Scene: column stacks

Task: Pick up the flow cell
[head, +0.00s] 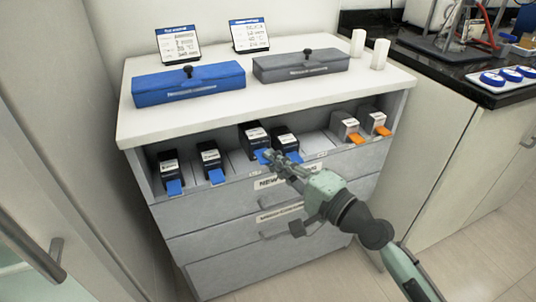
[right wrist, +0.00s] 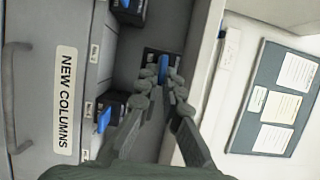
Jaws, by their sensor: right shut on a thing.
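Several small black boxes with white labels and blue tabs stand in the open shelf of the grey cabinet; I cannot tell by lettering which is the flow cell. My right gripper (head: 268,157) reaches the shelf from the lower right. In the right wrist view its fingertips (right wrist: 163,78) are shut on the blue tab (right wrist: 163,66) of a black box. In the head view this seems to be the middle-left box (head: 252,135), which sits a little higher than its neighbours. My left gripper is not in view.
Two blue-tabbed boxes (head: 168,161) (head: 209,157) stand left, and two grey boxes with orange tabs (head: 345,124) (head: 378,120) stand right. The cabinet top (head: 240,108) overhangs the shelf and carries a blue case (head: 188,84) and a grey case (head: 300,66). Drawers lie below.

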